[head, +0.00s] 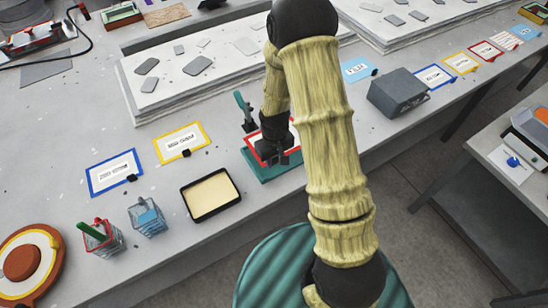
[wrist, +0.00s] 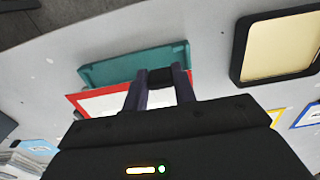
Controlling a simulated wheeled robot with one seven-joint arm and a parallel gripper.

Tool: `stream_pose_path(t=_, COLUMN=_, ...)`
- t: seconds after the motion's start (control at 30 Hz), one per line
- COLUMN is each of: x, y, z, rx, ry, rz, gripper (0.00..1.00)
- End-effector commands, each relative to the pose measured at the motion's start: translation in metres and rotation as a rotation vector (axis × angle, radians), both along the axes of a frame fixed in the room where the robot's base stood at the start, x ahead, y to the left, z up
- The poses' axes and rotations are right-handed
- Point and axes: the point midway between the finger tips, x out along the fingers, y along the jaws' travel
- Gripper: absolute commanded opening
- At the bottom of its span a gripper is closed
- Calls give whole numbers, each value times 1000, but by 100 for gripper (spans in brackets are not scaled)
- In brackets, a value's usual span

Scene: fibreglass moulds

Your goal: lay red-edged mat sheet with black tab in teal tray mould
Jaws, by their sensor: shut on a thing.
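The red-edged mat sheet (head: 253,153) is over the teal tray mould (head: 272,174) on the bench, partly hidden by my arm in the head view. My gripper (head: 275,153) is above the mould. In the wrist view my gripper (wrist: 161,85) is shut on the black tab (wrist: 160,75) at the sheet's edge. The white, red-bordered sheet (wrist: 100,103) covers part of the teal tray mould (wrist: 125,65), whose far side shows bare. I cannot tell whether the sheet touches the mould's floor.
A black-rimmed cream tray (head: 184,201) lies left of the mould. Yellow-edged (head: 182,143) and blue-edged (head: 113,170) sheets lie farther left. Wire baskets (head: 100,238) stand near the front edge. A grey box (head: 398,92) and more sheets lie to the right.

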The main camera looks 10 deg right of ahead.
Motion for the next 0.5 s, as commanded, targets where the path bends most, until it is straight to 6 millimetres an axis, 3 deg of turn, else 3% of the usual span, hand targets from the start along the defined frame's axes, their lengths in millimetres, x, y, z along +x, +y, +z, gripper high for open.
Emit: stream_pose_path(t=0.5, x=0, y=1, z=-45, rx=0, ry=1, rz=2, gripper=4)
